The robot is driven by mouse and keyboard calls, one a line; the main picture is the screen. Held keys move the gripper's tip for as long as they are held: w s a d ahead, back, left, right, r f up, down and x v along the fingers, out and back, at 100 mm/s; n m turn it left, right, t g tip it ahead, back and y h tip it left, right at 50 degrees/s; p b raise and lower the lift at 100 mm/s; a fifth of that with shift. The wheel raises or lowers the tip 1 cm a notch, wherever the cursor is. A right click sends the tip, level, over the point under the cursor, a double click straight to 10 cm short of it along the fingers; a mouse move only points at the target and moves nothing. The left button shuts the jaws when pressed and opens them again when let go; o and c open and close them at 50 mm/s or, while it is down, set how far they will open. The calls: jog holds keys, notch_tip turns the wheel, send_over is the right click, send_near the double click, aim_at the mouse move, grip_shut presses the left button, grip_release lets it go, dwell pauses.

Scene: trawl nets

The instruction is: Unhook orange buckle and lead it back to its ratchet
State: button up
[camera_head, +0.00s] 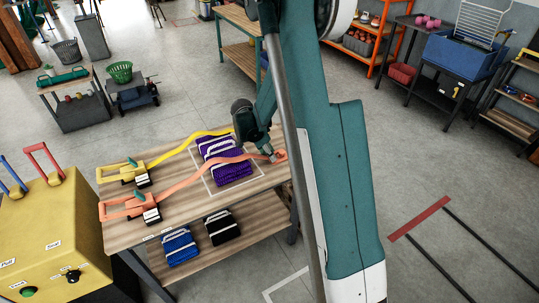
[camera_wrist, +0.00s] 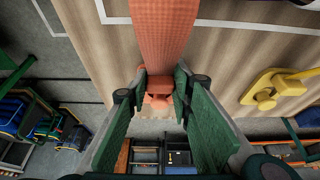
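The orange strap (camera_head: 195,175) runs across the wooden table from its orange ratchet (camera_head: 138,205) at the left to the right edge. Its orange buckle (camera_wrist: 160,88) is at the strap's end by that edge; it also shows in the head view (camera_head: 281,156). My gripper (camera_wrist: 161,82) reaches down over the edge with its green-padded fingers either side of the buckle. The fingers look apart; any contact is unclear. An orange piece under the buckle is partly hidden, so whether it is still hooked is unclear.
A yellow ratchet (camera_head: 130,172) and yellow strap (camera_head: 190,143) lie behind the orange ones. A yellow anchor (camera_wrist: 268,88) stands right of my fingers. A purple net bundle (camera_head: 232,172) lies under the straps. A yellow control box (camera_head: 55,225) stands at the left.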

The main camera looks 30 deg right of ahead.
jog(key=c, duration=0.3)
jog(key=shift+d, duration=0.5)
jog(key=shift+r, duration=0.7)
dwell(0.9)
jog(key=shift+r+p, duration=1)
jog(key=shift+r, duration=1.45)
notch_tip(320, 180, up, 8)
jog(key=p, duration=0.2)
jog(key=shift+r, duration=0.25)
jog(key=shift+a, duration=0.2)
